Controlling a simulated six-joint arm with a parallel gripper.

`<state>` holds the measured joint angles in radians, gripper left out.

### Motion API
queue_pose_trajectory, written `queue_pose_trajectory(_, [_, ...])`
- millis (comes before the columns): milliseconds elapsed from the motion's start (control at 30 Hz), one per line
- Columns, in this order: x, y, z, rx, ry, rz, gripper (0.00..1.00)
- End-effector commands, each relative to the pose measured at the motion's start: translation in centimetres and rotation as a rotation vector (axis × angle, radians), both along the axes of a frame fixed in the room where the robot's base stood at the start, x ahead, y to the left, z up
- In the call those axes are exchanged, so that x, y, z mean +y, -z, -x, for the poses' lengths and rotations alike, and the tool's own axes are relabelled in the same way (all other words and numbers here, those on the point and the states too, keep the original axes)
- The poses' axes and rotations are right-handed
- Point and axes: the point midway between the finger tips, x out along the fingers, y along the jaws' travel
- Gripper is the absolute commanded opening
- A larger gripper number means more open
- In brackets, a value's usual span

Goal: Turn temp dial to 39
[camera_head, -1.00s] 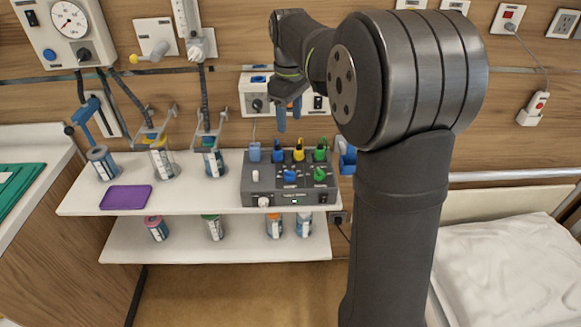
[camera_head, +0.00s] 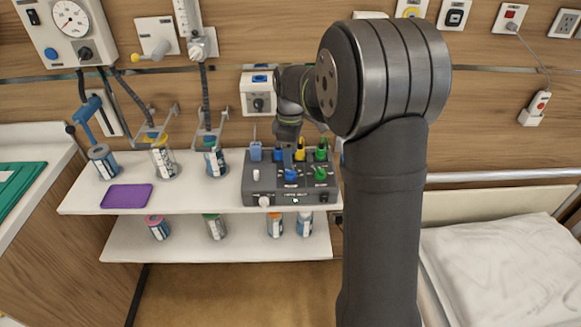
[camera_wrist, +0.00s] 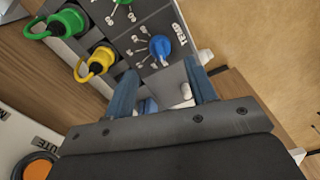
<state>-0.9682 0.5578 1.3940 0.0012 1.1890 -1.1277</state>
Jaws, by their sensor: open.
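The temp dial (camera_wrist: 160,47) is a blue round knob on the grey control box, with "TEMP" and small scale marks beside it. I cannot read which number it points to. The dial (camera_head: 291,175) also shows on the box's sloping front in the head view. My gripper (camera_wrist: 160,70) is open and empty, its blue fingers spread apart just short of the dial in the wrist view. In the head view my gripper (camera_head: 288,157) is above the box, pointing down near the dial. I see no contact with the dial.
The control box (camera_head: 262,198) stands on a white shelf (camera_head: 85,203). A green dial (camera_head: 320,174) is right of the blue one. Blue, yellow and green connectors (camera_head: 300,152) stand along the box's back. Several canisters and a purple tray (camera_head: 127,196) are to the left.

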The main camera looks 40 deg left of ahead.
Motion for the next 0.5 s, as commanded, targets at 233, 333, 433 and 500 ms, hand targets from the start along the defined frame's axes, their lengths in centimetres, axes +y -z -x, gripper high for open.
queue_pose_trajectory(233, [0.0, 4.3, 0.0, 0.002, 0.0, 0.002, 0.51])
queue_pose_trajectory(333, [0.0, 5.1, 0.0, 0.001, 0.0, 0.001, 0.51])
queue_pose_trajectory(433, [0.0, 5.6, 0.0, 0.001, 0.0, -0.001, 0.51])
queue_pose_trajectory(500, [0.0, 5.7, 0.0, 0.001, 0.0, -0.001, 0.51])
